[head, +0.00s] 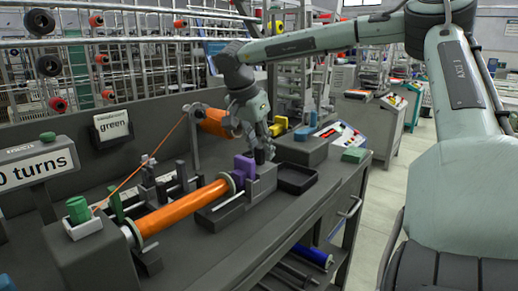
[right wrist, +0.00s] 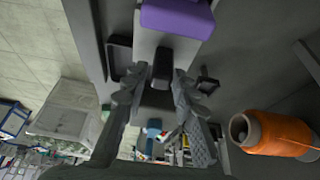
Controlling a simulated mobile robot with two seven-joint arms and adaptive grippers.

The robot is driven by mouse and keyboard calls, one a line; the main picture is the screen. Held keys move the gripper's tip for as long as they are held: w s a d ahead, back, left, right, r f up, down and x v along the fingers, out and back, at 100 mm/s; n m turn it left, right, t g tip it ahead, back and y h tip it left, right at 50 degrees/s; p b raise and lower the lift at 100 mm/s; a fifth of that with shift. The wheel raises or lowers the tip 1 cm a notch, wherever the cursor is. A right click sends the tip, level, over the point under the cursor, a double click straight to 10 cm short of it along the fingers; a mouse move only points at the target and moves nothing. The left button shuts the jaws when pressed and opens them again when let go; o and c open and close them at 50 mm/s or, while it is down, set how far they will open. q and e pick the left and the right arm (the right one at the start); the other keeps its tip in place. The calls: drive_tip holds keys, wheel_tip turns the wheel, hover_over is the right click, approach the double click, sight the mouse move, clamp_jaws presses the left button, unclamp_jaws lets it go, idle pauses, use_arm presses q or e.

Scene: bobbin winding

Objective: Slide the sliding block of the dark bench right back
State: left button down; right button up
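The sliding block is a grey stepped block (head: 262,182) with a purple part (head: 244,166) on top, on the dark bench (head: 300,215) at the right end of the orange bobbin (head: 182,209). The purple part also shows at the top of the right wrist view (right wrist: 178,17). My right gripper (head: 264,148) points down over the block's right side. In the right wrist view its fingers (right wrist: 162,84) stand apart, on either side of a dark upright knob (right wrist: 160,68). I see no clear contact with the knob. My left gripper is not in view.
A black open tray (head: 297,179) lies just right of the block. A control box with a red display (head: 340,133) and a green block (head: 353,155) sit towards the bench's right end.

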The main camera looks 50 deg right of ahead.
drive_tip(key=shift+o, duration=0.8)
drive_tip(key=shift+a, duration=0.1)
drive_tip(key=v, duration=1.2)
